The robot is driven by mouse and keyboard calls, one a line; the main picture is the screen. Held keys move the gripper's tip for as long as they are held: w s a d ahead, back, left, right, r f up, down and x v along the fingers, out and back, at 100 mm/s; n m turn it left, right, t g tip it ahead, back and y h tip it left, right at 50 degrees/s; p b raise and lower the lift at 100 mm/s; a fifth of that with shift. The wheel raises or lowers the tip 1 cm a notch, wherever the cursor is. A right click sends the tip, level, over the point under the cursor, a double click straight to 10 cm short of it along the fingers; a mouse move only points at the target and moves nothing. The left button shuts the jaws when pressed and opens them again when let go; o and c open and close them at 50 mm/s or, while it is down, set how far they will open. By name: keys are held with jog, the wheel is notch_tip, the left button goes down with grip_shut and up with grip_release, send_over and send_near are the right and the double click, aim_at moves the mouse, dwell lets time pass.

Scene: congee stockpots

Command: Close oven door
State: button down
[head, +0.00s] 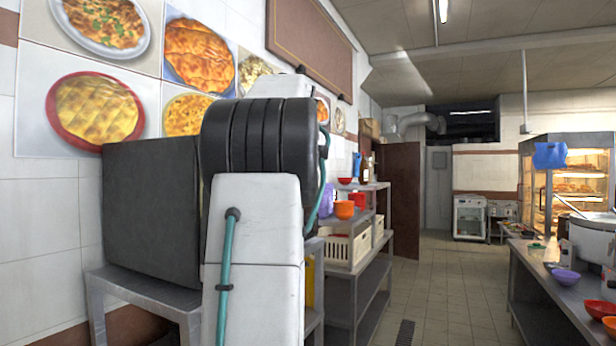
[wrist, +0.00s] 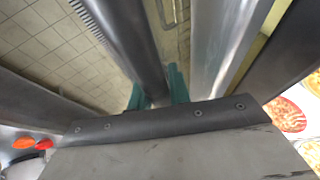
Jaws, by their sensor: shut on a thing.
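The oven appears as a dark grey box (head: 150,215) on a metal stand at the left in the head view. My arm stands in front of it and hides its right part and my gripper. In the wrist view my gripper (wrist: 157,90) shows teal fingertips shut on a dark round bar, which looks like the oven door handle (wrist: 130,40). A shiny metal panel (wrist: 225,40), apparently part of the door, runs beside the bar. How far the door stands open cannot be told.
A metal shelf rack (head: 362,265) with crates and bowls stands beyond my arm. A counter (head: 560,285) with bowls runs along the right. The tiled floor (head: 450,285) between them is clear. Food pictures (head: 95,110) hang on the wall behind the oven.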

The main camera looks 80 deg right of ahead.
jog(key=shift+w+d+r, duration=0.15)
jog(key=shift+w, duration=0.4)
jog(key=shift+w+d+r, duration=0.1)
jog(key=shift+w, duration=0.45)
jog(key=c, duration=1.3)
grip_release()
jog(key=shift+r, duration=0.1)
jog(key=v, duration=0.7)
jog(key=shift+s+a+r, duration=0.2)
